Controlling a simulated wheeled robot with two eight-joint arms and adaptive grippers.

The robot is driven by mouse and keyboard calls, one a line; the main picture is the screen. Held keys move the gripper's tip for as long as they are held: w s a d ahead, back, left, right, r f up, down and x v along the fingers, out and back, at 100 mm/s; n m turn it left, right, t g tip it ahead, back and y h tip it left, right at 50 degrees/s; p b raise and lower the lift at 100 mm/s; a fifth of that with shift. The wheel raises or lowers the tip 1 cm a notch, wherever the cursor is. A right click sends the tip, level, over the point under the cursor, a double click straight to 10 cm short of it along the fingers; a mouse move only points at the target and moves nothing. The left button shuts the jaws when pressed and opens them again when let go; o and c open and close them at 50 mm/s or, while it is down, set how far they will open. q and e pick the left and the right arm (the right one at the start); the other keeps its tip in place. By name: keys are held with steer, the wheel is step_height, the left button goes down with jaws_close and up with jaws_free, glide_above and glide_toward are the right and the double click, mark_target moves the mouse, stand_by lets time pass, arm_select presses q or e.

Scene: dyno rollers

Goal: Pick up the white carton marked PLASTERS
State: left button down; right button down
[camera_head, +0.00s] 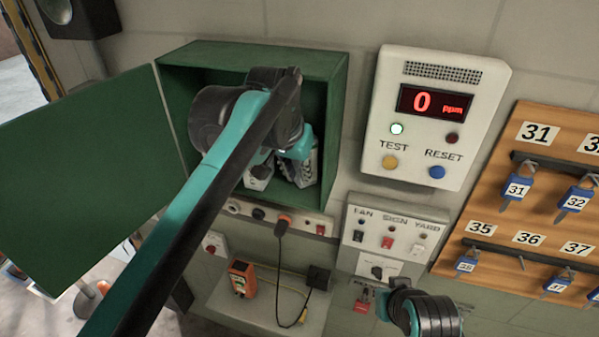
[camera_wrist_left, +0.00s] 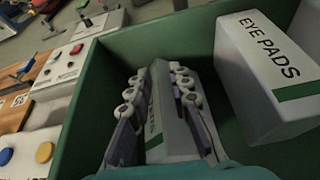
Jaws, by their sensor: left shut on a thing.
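A white carton with a green stripe (camera_wrist_left: 170,135) stands inside the green wall cabinet (camera_head: 335,85). Its lettering is mostly hidden, so I cannot read it as PLASTERS. My left gripper (camera_wrist_left: 160,88) has one finger along each side of this carton and is shut on it. In the head view my left gripper (camera_head: 299,165) reaches into the cabinet, and my arm hides much of the inside. Part of my right arm shows at the bottom, but its gripper does not.
A white EYE PADS carton (camera_wrist_left: 265,80) stands close beside the held one. The cabinet's green door (camera_head: 85,175) hangs open to the left. A gas panel (camera_head: 440,115), switch panel (camera_head: 390,225) and key board (camera_head: 530,190) are to the right. A shelf (camera_head: 265,310) lies below.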

arm_select(q)
steer(key=s+a+b, duration=0.1)
steer(key=s+a, duration=0.2)
steer(key=s, duration=0.4)
steer(key=s+a+b, duration=0.1)
steer(key=s+a, duration=0.2)
steer(key=s, duration=0.5)
steer(key=shift+s, duration=0.25)
steer(key=shift+c, duration=2.3)
jaws_free()
